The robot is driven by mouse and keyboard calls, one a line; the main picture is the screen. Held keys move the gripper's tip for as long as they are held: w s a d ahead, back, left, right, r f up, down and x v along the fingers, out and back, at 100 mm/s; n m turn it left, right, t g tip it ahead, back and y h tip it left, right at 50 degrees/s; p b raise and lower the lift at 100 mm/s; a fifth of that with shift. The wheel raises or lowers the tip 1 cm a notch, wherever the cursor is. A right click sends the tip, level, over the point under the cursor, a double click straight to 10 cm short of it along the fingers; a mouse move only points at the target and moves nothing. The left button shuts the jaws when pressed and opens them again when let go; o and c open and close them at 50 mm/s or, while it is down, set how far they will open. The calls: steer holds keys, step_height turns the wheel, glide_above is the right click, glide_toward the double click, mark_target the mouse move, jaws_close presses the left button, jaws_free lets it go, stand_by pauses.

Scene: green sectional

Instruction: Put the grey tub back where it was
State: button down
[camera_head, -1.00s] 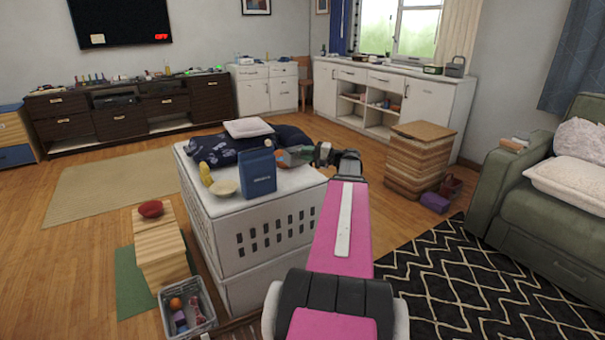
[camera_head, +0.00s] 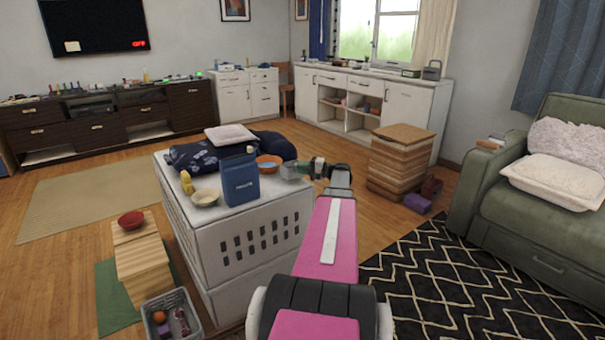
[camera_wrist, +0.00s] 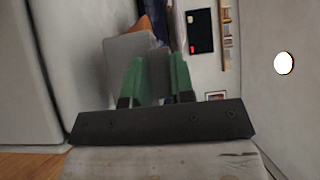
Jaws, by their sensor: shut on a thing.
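A small grey tub (camera_head: 290,171) is in my gripper (camera_head: 307,169), at the right back edge of the white crate top (camera_head: 222,217) in the head view. I cannot tell whether the tub touches the top. In the wrist view, my gripper's green fingers (camera_wrist: 155,80) are shut on the grey tub (camera_wrist: 128,52). The fingers hide part of it. An orange bowl (camera_head: 268,161) stands just left of the tub, and a dark blue bag (camera_head: 240,180) stands upright in front of the bowl.
A yellow bottle (camera_head: 187,182), a cream bowl (camera_head: 206,197) and dark cloth with a pale tray (camera_head: 230,134) also crowd the top. A wooden box stack (camera_head: 402,160) stands right of it. A toy bin (camera_head: 172,315) is on the floor at front left.

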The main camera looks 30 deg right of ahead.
steer(key=shift+f, duration=1.1)
steer(key=shift+f, duration=0.1)
steer(key=c, duration=1)
jaws_free()
steer(key=shift+s+d, duration=0.2)
steer(key=v, duration=1.1)
steer(key=shift+s+d, duration=0.15)
steer(key=shift+d, duration=0.05)
